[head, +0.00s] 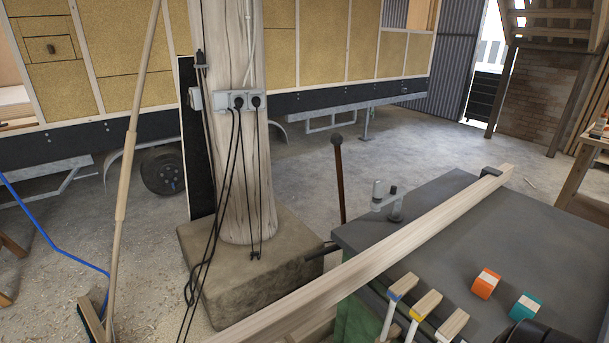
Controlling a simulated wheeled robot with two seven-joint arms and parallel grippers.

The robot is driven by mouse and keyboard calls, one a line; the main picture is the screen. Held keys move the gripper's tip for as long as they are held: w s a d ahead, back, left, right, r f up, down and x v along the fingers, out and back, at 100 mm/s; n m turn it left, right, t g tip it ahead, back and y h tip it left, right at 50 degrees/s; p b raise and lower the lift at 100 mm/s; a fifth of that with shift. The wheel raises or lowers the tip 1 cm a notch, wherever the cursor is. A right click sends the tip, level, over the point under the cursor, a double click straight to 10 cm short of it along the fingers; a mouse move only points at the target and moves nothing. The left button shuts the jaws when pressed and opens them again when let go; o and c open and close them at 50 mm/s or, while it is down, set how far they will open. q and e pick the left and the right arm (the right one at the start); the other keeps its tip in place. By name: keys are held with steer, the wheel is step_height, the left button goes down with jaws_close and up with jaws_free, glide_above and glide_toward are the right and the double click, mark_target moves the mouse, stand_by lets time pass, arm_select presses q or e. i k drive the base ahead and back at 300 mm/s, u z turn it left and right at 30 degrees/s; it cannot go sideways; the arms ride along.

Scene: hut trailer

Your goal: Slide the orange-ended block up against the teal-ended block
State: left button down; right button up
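The orange-ended block (486,283) lies on the dark grey bench top (440,230) at the lower right of the head view. It has a pale wood band between its orange ends. The teal-ended block (526,307) lies nearer to me and to the right of it, also with a pale band. A clear strip of bench top separates the two blocks. A dark rounded shape (530,334) at the bottom edge lies just in front of the teal-ended block; I cannot tell what it is. No gripper fingers show.
A long timber (400,238) lies along the bench's left side, beside a metal clamp (388,199). Several wood-handled tools (424,305) stand at the near left edge. The bench top right of the timber and behind the blocks is clear.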

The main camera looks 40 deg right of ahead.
mark_target(483, 285)
steer(key=i, duration=0.3)
steer(key=z, duration=2)
